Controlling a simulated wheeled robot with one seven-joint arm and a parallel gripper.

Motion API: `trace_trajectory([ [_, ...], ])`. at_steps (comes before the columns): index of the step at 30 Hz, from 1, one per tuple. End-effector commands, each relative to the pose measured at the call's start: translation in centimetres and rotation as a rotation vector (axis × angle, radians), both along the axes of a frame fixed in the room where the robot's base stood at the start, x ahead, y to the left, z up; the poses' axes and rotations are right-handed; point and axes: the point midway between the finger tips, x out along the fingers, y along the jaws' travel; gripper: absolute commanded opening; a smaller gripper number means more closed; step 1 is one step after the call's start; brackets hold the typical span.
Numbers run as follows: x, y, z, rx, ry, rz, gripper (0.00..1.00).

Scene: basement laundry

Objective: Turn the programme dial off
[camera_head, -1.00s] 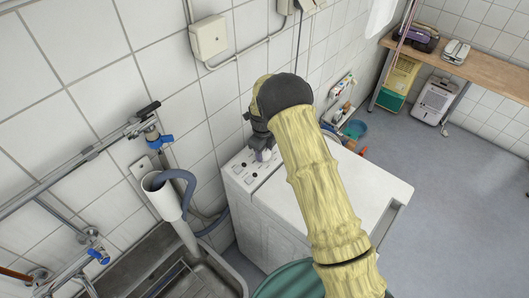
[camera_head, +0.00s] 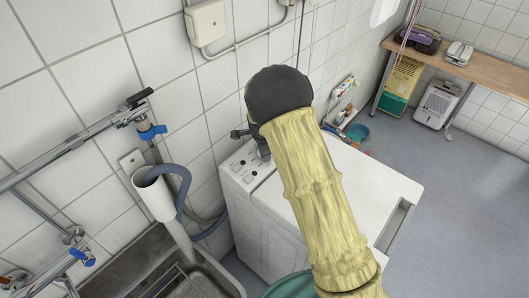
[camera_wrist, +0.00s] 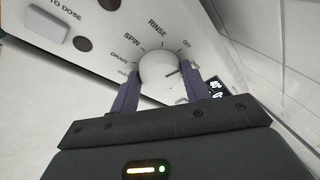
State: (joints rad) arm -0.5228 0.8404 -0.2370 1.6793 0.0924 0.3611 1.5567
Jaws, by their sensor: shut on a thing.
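The white round programme dial (camera_wrist: 158,69) is on the machine's white control panel (camera_wrist: 95,55) in the wrist view. Printed words around it include DRAIN, SPIN, RINSE and OFF. A short dark mark on the dial's face sits to the right of its middle, below the OFF label; its exact setting is hard to tell. My gripper (camera_wrist: 168,90) is shut on the dial, one finger on each side. In the head view the white washing machine (camera_head: 268,222) stands against the tiled wall, and my wrist hides the dial.
A metal sink (camera_head: 130,262) with a grey drain hose (camera_head: 182,180) stands left of the machine. Pipes with blue taps (camera_head: 150,131) run along the wall. Small bottles and a teal bowl (camera_head: 357,132) are behind the machine. Open floor (camera_head: 465,210) lies at right.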

Motion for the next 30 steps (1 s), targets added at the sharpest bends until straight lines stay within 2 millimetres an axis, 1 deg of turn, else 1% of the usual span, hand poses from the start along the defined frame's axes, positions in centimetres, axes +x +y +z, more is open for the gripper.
trace_trajectory([
  [6, -0.05, -0.07, -0.15, -0.023, -0.033, 0.134, 0.23],
  [12, -0.04, -0.13, -0.03, -0.035, -0.048, 0.201, 0.23],
  [27, -0.06, -0.15, 0.03, -0.04, -0.052, 0.222, 0.23],
  [28, -0.06, -0.15, 0.03, -0.04, -0.052, 0.222, 0.52],
  [29, -0.06, -0.15, 0.03, -0.04, -0.052, 0.222, 0.55],
  [30, -0.06, -0.15, 0.02, -0.04, -0.052, 0.222, 0.55],
])
